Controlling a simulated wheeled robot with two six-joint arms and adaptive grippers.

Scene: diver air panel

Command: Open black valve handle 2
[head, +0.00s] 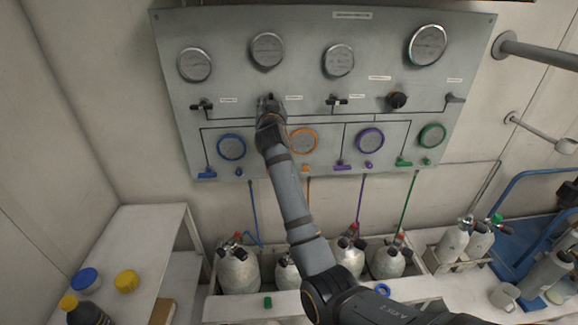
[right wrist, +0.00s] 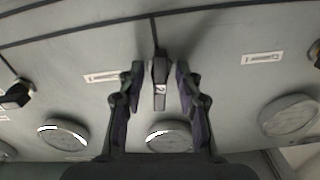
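Black valve handle 2 (right wrist: 160,85), with a white "2" on it, is on the grey panel (head: 240,85). In the right wrist view it points along the fingers, in line with the dark line behind it. My right gripper (right wrist: 160,72) has one finger on each side of the handle, with a narrow gap visible on both sides. In the head view my right gripper (head: 268,105) hides most of this handle. My left gripper is not in view.
Gauges (head: 267,50) are above and coloured-ring gauges (head: 302,140) below. Gas cylinders (head: 238,268) stand under the panel.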

